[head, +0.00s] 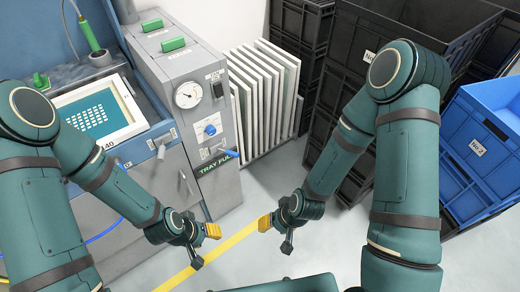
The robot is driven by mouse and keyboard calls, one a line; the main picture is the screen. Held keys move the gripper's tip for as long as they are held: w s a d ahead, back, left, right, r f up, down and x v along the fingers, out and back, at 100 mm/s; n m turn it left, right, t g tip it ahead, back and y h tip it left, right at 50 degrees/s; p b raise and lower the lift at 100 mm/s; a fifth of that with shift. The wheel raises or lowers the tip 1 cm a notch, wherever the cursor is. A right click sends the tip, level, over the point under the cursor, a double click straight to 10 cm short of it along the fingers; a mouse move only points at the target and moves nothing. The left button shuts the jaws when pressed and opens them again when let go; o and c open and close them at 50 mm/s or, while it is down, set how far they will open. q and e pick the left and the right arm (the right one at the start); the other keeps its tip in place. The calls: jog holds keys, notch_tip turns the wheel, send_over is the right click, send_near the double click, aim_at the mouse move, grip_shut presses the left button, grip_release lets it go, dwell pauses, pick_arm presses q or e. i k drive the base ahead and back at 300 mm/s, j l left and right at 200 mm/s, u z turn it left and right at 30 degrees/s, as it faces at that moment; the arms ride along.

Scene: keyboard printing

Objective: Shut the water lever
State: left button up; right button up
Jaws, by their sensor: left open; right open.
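A grey machine (205,185) stands left of centre. Its front panel carries a round gauge (188,95), a blue knob (210,130) and, below it, a blue-tipped lever (228,153) sticking out to the right. Two green handles, a rear one (152,25) and a front one (173,44), lie on its top. No label readable here says which is the water lever. My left gripper (205,245) is open and empty, low in front of the machine. My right gripper (276,234) is open and empty, to the right of it. Neither touches the machine.
A framed screen (108,140) lies on the blue-grey station at left, with a green-handled sprayer (89,35) behind it. White panels (262,90) stand in a rack right of the machine. Black crates (400,20) and blue crates (480,150) are stacked at right. Floor between is clear.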

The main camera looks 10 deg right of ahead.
aim_at(230, 153)
jog(key=i+j+z, duration=0.15)
jog(key=i, duration=0.3)
jog(key=i+j+z, duration=0.15)
jog(key=i+j, duration=0.15)
jog(key=i, duration=0.1)
